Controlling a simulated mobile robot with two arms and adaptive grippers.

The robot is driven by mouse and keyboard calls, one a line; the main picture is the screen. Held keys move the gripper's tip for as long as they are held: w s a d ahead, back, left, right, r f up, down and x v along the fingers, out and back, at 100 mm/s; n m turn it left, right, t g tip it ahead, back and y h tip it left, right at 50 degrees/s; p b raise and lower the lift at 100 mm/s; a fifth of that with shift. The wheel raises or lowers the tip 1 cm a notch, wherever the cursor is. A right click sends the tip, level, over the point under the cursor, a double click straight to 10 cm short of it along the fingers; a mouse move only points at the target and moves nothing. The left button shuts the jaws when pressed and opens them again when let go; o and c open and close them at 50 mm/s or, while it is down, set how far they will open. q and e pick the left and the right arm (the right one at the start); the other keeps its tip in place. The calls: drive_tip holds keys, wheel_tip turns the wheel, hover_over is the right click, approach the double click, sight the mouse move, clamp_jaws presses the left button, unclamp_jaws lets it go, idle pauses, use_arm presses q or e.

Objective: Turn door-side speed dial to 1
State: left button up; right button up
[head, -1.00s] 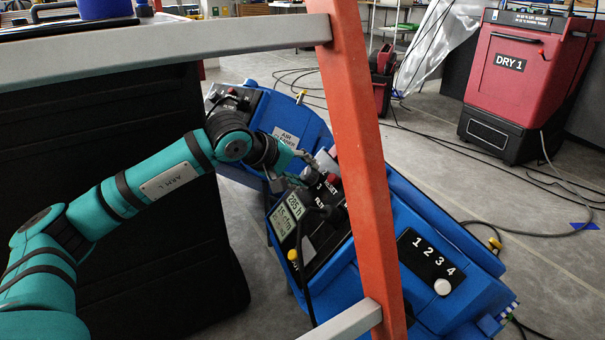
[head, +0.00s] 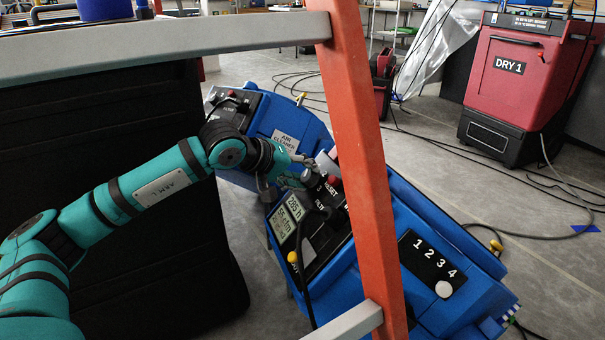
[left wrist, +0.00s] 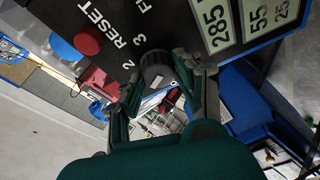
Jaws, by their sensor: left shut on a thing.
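The blue air cleaner (head: 375,290) nearest me has a black control panel with a lit display (head: 292,208). On the panel is a black dial (head: 313,179); in the left wrist view this dial (left wrist: 157,66) has a pale mark, with the numbers 2 and 3 printed beside it. My left gripper (head: 306,170) is at the panel. In the left wrist view its fingers (left wrist: 166,88) stand on either side of the dial and are shut on it. The 1 is not visible around the dial. My right gripper is not in view.
A red reset button (left wrist: 87,40) sits close to the dial. A second blue air cleaner (head: 285,115) stands just behind. An orange post (head: 352,130) crosses in front of the nearer machine. A red dryer (head: 520,75) stands at the back right; cables lie on the floor.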

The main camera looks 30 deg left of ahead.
use_arm(q)
drive_tip(key=o, duration=1.2)
drive_tip(key=shift+c, duration=0.2)
drive_tip(key=v, duration=1.2)
